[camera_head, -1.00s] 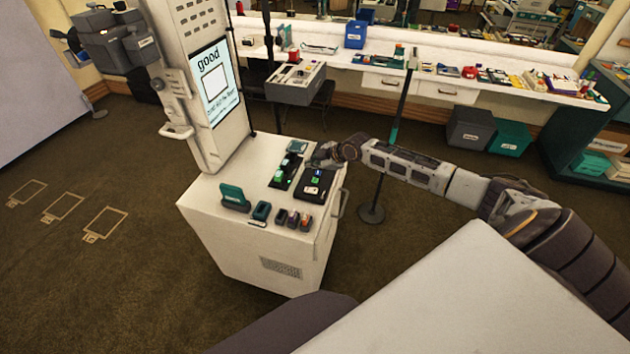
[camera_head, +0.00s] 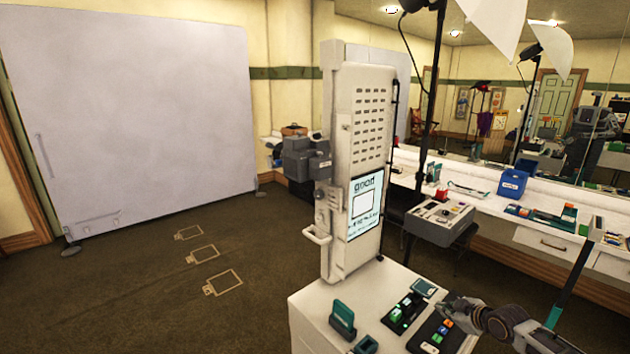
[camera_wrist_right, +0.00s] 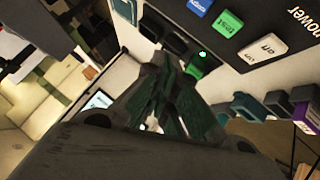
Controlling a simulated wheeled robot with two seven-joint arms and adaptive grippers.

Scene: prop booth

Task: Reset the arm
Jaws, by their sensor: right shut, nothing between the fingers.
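My right gripper (camera_head: 455,306) is above the right side of the white cart top, over a black button panel (camera_head: 432,332). It is shut and empty. In the right wrist view the gripper's closed fingers (camera_wrist_right: 165,72) point at the cart top. The same panel (camera_wrist_right: 297,42) shows there at upper right, with a blue button (camera_wrist_right: 199,6), a green button marked "test" (camera_wrist_right: 227,22) and a white button marked "off" (camera_wrist_right: 263,50). I cannot tell whether the fingers touch anything. My left gripper is not in view.
The cart (camera_head: 312,325) carries a tall column with a screen (camera_head: 364,206) reading "good". A black unit with green lights (camera_head: 402,312) sits beside the panel. A teal upright block (camera_head: 343,318) stands at its left. Floor at left is open.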

